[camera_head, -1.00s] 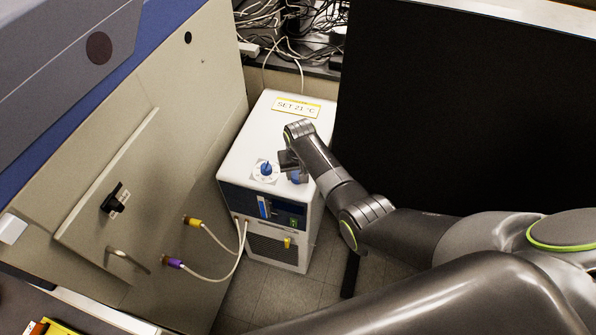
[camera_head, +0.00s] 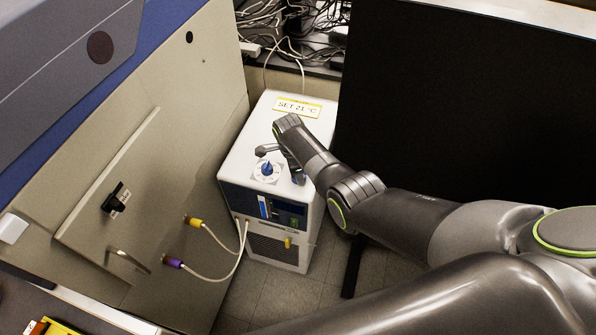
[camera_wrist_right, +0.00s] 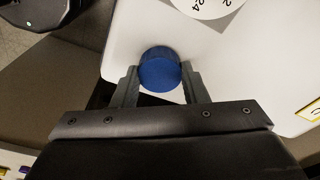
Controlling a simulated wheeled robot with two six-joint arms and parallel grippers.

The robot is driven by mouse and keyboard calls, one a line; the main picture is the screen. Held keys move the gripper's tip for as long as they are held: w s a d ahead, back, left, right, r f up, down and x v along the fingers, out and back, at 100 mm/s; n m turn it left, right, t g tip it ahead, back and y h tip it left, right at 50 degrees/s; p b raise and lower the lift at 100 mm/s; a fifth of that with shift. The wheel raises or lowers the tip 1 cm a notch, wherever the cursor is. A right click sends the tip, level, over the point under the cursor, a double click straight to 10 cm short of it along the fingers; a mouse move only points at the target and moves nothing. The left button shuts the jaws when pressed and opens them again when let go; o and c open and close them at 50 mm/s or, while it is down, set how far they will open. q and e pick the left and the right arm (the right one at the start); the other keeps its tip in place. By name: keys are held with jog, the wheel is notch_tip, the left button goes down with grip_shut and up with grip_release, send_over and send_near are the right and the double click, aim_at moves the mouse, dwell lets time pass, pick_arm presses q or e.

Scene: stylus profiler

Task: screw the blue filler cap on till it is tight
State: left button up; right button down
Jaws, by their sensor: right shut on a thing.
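The blue filler cap (camera_wrist_right: 160,70) is a round cap on the white top of the chiller (camera_head: 246,143). In the right wrist view it sits between the two fingers of my right gripper (camera_wrist_right: 160,84), which is shut on it from both sides. The thread under the cap is hidden, so its tightness cannot be seen. In the head view my right gripper (camera_head: 297,175) reaches down at the right edge of the chiller top, and the cap is mostly hidden there. My left gripper is not in view.
A blue pointer knob (camera_head: 267,168) on a white dial stands close left of the gripper. A SET 21 °C label (camera_head: 298,107) lies behind. Hoses (camera_head: 222,246) run to the beige cabinet at left. A black panel (camera_head: 450,110) stands at right.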

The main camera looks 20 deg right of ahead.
jog(key=m, duration=0.5)
jog(key=shift+w+r, duration=0.1)
jog(key=m, duration=0.3)
jog(key=shift+m+g, duration=0.4)
jog(key=c, duration=1)
grip_release()
jog(key=shift+c, duration=0.2)
